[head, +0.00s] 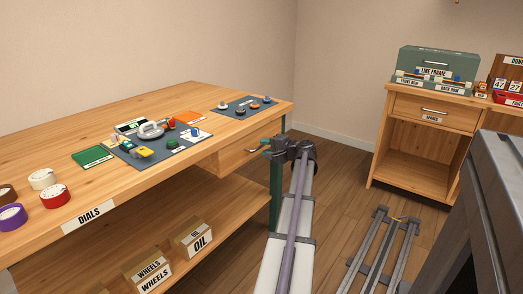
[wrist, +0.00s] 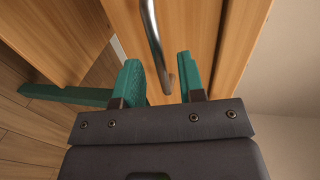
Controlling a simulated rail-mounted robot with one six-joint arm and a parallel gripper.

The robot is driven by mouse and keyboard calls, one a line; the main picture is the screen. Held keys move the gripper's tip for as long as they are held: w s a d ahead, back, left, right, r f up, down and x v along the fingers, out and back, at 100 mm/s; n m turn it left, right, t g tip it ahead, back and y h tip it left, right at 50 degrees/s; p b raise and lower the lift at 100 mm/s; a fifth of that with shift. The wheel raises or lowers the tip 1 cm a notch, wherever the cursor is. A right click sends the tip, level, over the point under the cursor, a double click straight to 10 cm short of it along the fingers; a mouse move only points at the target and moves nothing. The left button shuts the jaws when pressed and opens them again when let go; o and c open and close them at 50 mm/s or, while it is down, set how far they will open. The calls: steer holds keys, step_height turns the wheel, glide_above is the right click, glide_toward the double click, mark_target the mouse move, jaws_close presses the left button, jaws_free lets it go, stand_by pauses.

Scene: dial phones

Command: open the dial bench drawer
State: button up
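The dial bench (head: 60,150) is a wooden table, with a "DIALS" label on its front edge. Its wooden drawer (head: 232,160) hangs under the top at the right end, and I see no clear opening at its front. In the wrist view the drawer's metal bar handle (wrist: 153,35) stands out from the wooden drawer front (wrist: 180,25). My gripper (head: 268,146) is at the drawer front. In the wrist view my gripper's teal fingers (wrist: 158,62) are open, one on each side of the handle's near end, with gaps beside the bar. In the head view the handle is mostly hidden.
Dial phone parts lie on a grey mat (head: 120,154) on the bench, with another mat (head: 233,113) near its right corner. Boxes labelled "OIL" (head: 193,238) and "WHEELS" (head: 148,268) sit on the lower shelf. A wooden cabinet (head: 413,150) stands at right. Floor before the drawer shows free.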

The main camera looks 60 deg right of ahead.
steer(key=x, duration=0.2)
steer(key=shift+w+f, duration=0.1)
steer(key=shift+w, duration=0.25)
jaws_close()
